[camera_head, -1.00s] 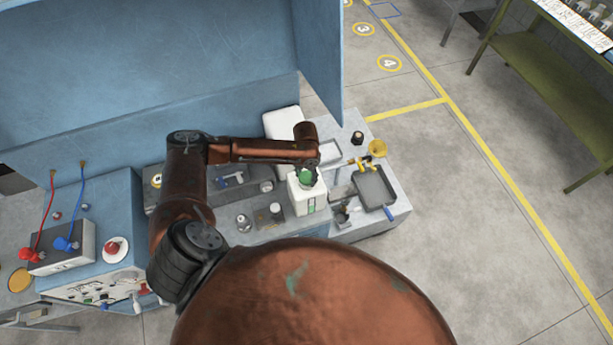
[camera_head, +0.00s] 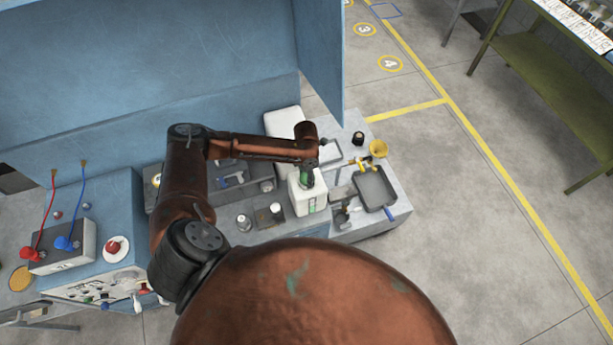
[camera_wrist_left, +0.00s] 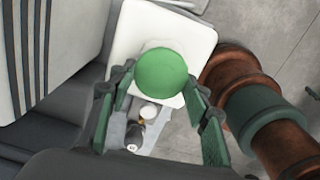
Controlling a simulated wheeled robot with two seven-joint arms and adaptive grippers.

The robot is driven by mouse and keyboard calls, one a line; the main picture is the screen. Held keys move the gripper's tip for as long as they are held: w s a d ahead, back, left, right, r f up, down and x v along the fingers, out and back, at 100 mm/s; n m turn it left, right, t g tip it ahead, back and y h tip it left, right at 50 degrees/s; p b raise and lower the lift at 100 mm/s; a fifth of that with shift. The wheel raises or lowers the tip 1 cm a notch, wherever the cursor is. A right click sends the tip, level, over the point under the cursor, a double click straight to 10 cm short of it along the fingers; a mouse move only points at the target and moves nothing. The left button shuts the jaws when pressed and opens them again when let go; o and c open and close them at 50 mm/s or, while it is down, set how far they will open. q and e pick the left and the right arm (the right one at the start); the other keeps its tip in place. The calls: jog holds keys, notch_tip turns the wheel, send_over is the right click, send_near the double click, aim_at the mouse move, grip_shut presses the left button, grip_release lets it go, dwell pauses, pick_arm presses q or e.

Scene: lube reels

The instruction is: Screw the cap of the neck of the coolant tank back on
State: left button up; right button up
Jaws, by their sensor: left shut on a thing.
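The coolant tank (camera_head: 308,199) is a white container with a green mark on its side, standing on the bench under my left arm. The round green cap (camera_wrist_left: 160,72) sits over the top of the white tank (camera_wrist_left: 185,30) in the left wrist view. My left gripper (camera_head: 305,176) points down at the tank's top. Its green fingers (camera_wrist_left: 160,82) are shut on the cap, one on each side. The neck is hidden beneath the cap, so the thread's engagement cannot be seen. My right gripper is in neither view.
A larger white container (camera_head: 283,122) stands behind the tank. A grey tray (camera_head: 374,187), a yellow funnel (camera_head: 378,148) and a dark jar (camera_head: 358,138) are to its right. Small containers (camera_head: 276,209) stand to its left. A tall blue panel (camera_head: 200,110) rises behind.

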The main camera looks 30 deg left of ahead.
pick_arm(q)
jog(key=o, duration=1.3)
jog(key=shift+o, duration=0.5)
jog(key=shift+o, duration=1)
jog(key=shift+r, duration=0.1)
